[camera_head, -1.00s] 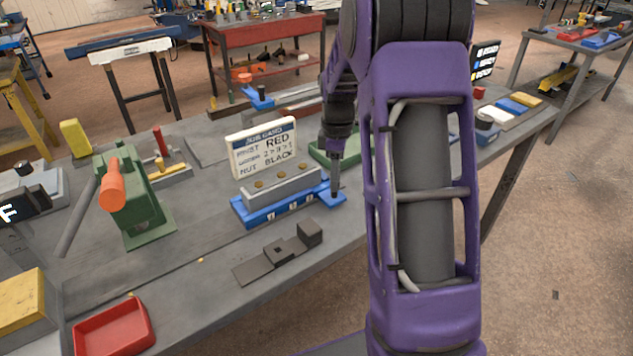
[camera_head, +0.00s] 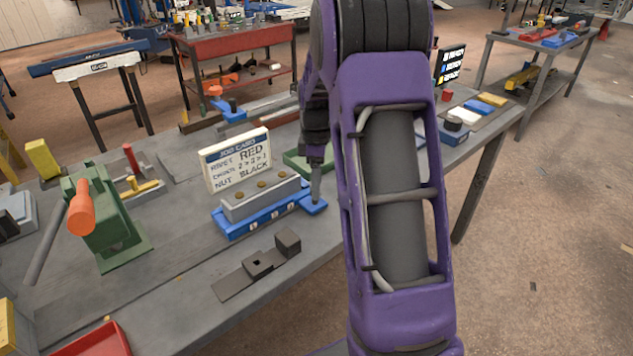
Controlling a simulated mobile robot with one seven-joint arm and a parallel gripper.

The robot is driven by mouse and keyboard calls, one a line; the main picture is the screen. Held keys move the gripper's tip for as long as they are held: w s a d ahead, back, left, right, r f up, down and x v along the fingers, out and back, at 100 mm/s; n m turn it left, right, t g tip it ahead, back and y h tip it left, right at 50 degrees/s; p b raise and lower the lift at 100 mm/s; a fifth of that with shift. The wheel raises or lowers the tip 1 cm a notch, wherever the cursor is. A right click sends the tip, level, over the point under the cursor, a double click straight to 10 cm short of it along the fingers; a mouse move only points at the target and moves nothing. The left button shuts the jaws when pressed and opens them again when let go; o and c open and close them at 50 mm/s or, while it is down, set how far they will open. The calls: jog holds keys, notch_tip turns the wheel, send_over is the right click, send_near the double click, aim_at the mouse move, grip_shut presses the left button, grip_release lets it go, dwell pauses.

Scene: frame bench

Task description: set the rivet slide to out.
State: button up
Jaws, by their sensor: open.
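No label reading "rivet slide" can be made out, so I cannot tell for sure which part it is. A blue fixture (camera_head: 232,230) with numbered marks carries a grey block (camera_head: 250,202) with brass-coloured discs on top. A flat blue tab (camera_head: 313,206) sticks out at its right end. My gripper (camera_head: 316,192) points down at this tab, its tip over or touching it. The jaws are small and edge-on, and they are open. In front lies a dark flat strip (camera_head: 233,285) with a holed block and a taller block at its right end.
A job card (camera_head: 236,160) stands behind the fixture. A green press with an orange handle (camera_head: 82,208) stands left. A red tray (camera_head: 95,342) is at the front left. A green tray (camera_head: 296,162) is behind my gripper. My purple arm hides part of the bench.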

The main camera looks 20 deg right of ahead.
notch_tip(320, 180, up, 17)
jog(key=p, duration=0.1)
jog(key=shift+r+p, duration=0.2)
jog(key=shift+p, duration=0.1)
dwell(0.5)
